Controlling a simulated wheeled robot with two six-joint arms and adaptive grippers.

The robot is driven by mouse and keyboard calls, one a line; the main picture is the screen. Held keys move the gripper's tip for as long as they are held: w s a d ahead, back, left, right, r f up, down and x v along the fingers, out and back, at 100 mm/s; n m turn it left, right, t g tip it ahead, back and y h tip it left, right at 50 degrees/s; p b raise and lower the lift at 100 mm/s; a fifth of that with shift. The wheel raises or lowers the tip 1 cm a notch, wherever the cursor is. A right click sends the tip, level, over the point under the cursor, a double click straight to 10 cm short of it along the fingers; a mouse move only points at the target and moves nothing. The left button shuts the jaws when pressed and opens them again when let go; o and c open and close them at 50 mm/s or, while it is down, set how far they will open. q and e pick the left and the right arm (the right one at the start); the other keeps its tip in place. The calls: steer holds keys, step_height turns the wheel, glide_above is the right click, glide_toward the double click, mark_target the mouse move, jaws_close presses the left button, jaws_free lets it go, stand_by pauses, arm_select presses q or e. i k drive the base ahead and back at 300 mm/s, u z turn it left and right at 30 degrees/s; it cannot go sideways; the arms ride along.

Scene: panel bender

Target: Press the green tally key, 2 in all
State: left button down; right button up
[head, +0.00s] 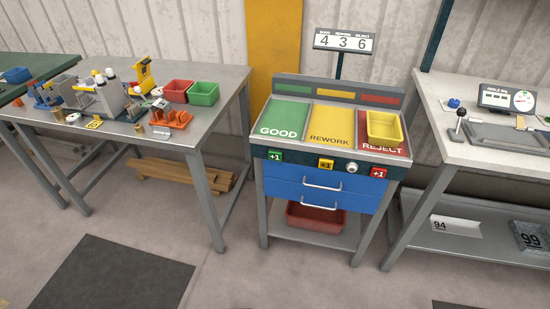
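The green tally key (275,156) is a small green block marked "+1". It sits on the dark front strip of the sorting bench (262,142), below the green GOOD zone (287,116). A yellow key (326,164) and a red key (379,173) sit further right on the same strip. The counter sign (344,42) above the bench reads 4, 3, 6 under small headings. Neither of my grippers is in the head view. Whether the key is pressed in cannot be told at this size.
A yellow bin (384,127) stands on the REJECT zone. A round knob (352,168) sits between the yellow and red keys. Blue drawers (290,187) are below. A cluttered metal table (225,85) stands left and a gauge table (438,90) right. The floor in front is clear around a dark mat (110,275).

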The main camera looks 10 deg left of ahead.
mark_target(274, 156)
steer(key=k, duration=0.5)
steer(key=u, duration=1.2)
steer(key=i, duration=1.05)
steer(key=z, duration=2.45)
